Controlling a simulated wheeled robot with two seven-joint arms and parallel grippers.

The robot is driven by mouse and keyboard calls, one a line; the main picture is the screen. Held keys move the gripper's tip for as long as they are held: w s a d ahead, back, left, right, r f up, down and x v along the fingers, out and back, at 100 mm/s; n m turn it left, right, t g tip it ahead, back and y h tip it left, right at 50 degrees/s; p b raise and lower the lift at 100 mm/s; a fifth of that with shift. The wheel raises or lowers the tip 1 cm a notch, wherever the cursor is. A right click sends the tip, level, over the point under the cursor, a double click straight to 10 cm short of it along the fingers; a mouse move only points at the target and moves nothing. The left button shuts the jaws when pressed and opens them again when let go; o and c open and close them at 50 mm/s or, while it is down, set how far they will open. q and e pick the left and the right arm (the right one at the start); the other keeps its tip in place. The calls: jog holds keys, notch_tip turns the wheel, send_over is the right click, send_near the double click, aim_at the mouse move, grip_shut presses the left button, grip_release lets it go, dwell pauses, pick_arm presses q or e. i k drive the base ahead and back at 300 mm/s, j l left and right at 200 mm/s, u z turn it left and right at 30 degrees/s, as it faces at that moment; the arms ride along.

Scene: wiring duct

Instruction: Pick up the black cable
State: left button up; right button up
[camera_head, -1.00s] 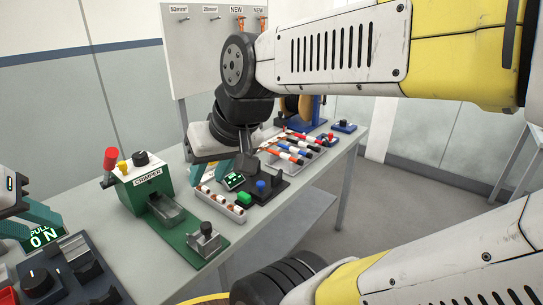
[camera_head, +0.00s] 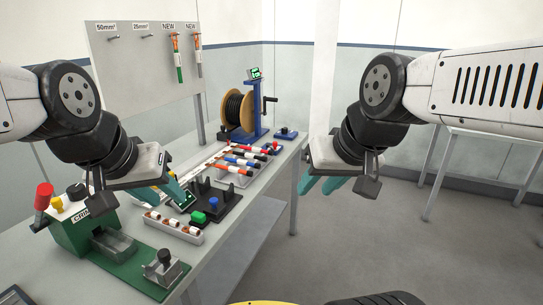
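Black cable (camera_head: 232,108) is wound on a wooden spool (camera_head: 247,108) at the back end of the bench. Short cable pieces in red, blue and black (camera_head: 262,149) lie in a rack in front of the spool. My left gripper (camera_head: 164,192) hangs over the bench between the green crimper and the rack, its teal fingers apart with nothing seen between them. My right gripper (camera_head: 322,184) is beyond the bench's right edge, over the floor, its teal fingers apart and empty. Neither gripper touches a cable.
The green crimper (camera_head: 112,246) stands at the front left. A white tray of small connectors (camera_head: 174,226) and a black device with green and blue buttons (camera_head: 216,203) stand before the rack. A pegboard (camera_head: 140,70) holds two hanging cables.

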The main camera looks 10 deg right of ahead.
aim_at(251, 156)
jog(key=i+l+u, duration=0.25)
jog(key=i+l, duration=0.5)
jog(key=i+l+u, duration=0.2)
jog(key=i+l, duration=0.7)
